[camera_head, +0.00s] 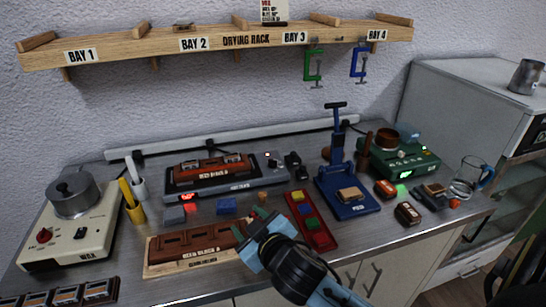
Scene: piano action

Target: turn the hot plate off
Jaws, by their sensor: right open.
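A cream hot plate (68,240) marked "WAX" stands at the left end of the bench. I cannot read the knob's setting. My right gripper (252,236) is open over the front middle of the bench, by the right end of a wooden block tray, well to the right of the hot plate. Its jaws appear empty. My left gripper is out of view.
The wooden tray (160,268) lies between gripper and hot plate. A red tray (324,240), blue press (350,208) and green heater (405,160) stand to the right. A drying rack (215,54) hangs above.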

